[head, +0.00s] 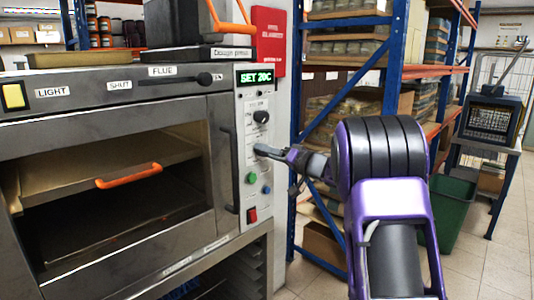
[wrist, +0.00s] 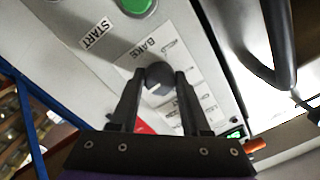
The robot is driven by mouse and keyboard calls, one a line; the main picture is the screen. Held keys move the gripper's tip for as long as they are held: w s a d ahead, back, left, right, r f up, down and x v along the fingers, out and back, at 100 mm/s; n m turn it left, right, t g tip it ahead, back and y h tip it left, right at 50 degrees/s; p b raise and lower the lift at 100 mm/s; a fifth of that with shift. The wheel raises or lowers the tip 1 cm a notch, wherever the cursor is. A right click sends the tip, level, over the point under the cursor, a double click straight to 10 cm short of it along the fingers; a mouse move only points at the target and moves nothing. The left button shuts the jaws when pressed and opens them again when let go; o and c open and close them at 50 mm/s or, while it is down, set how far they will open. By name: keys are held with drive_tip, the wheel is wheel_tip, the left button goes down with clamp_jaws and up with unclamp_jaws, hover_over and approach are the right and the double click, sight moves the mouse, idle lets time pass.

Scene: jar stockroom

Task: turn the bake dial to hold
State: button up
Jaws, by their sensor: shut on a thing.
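The bake dial (wrist: 158,76) is a small round dark knob on the oven's pale control panel (wrist: 195,60), beside the printed word BAKE. In the wrist view my gripper (wrist: 160,77) has one finger on each side of the dial and is shut on it. Printed marks lie around the dial, too small to read, and I cannot tell which one it points at. In the head view my gripper (head: 262,150) reaches the panel from the right, below another black knob (head: 261,117), and hides the dial. The display (head: 256,77) reads SET 20C.
A green button (head: 251,178), a blue button (head: 266,189) and a red switch (head: 251,214) sit below my gripper. The oven's vertical handle (head: 227,170) stands left of the panel. Blue shelving (head: 392,85) stands close behind my arm. A green bin (head: 455,215) stands right.

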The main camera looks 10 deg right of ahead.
clamp_jaws()
drive_tip(key=shift+n, duration=0.3)
drive_tip(key=shift+m+t+h+b, duration=0.3)
drive_tip(key=shift+m+b, duration=0.15)
drive_tip(key=shift+m, duration=7.45)
drive_tip(key=shift+m+t+h+b, duration=0.2)
drive_tip(key=shift+m+h+b, duration=0.15)
drive_tip(key=shift+m, duration=7.55)
